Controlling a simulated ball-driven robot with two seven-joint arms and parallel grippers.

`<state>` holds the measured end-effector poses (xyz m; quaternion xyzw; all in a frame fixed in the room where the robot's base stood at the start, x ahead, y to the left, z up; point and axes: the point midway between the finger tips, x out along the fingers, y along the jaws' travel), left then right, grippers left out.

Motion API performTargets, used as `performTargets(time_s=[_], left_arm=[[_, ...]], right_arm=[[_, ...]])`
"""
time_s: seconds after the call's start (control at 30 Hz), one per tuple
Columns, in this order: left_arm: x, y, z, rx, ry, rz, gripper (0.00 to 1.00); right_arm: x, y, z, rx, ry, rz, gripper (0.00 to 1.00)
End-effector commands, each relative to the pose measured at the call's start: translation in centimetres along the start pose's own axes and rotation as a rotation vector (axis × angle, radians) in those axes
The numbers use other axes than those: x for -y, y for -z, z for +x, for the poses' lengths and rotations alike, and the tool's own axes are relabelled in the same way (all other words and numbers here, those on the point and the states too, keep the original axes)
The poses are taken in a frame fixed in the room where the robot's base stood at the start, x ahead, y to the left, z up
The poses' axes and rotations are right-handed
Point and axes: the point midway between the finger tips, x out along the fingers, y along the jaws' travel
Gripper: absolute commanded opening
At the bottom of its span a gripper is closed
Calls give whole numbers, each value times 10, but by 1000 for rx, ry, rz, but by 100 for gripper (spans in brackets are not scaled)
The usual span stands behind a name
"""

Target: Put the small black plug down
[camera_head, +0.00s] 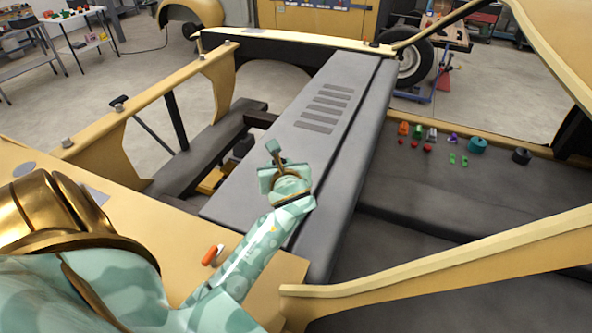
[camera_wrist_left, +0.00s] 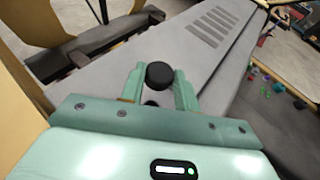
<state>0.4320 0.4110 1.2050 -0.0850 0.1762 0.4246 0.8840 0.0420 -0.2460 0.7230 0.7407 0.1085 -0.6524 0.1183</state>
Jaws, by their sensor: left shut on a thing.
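My left gripper (camera_head: 274,162) is above the grey slotted panel (camera_head: 338,98) in the head view. In the left wrist view its two fingers (camera_wrist_left: 160,88) are shut on the small black plug (camera_wrist_left: 159,74), whose round dark top shows between them. A second dark spot shows just below the top, between the fingers. In the head view the plug is hidden or too small to make out at the gripper. I cannot tell how far the gripper is above the panel. My right gripper is not in view.
Several small coloured parts (camera_head: 428,147) and a black round piece (camera_head: 521,156) lie on the dark surface at right. An orange-and-white capsule-shaped piece (camera_head: 211,255) lies on the tan panel near my forearm. Tan shell frames (camera_head: 455,257) surround the area. The slotted panel is otherwise clear.

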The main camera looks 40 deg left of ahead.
Motion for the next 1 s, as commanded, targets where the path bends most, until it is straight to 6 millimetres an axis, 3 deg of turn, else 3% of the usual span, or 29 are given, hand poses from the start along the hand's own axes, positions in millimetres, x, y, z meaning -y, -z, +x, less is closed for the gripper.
performTargets(time_s=[0.27, 0.5, 0.73, 1.0], left_arm=[[35, 6, 60, 0, -2, 1, 9], [52, 35, 99, -1, -2, 2, 9], [60, 45, 115, 0, -1, 0, 9], [61, 74, 128, -1, 1, 1, 9]], right_arm=[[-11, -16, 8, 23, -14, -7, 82], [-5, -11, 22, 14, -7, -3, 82], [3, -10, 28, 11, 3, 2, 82], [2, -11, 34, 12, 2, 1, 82]])
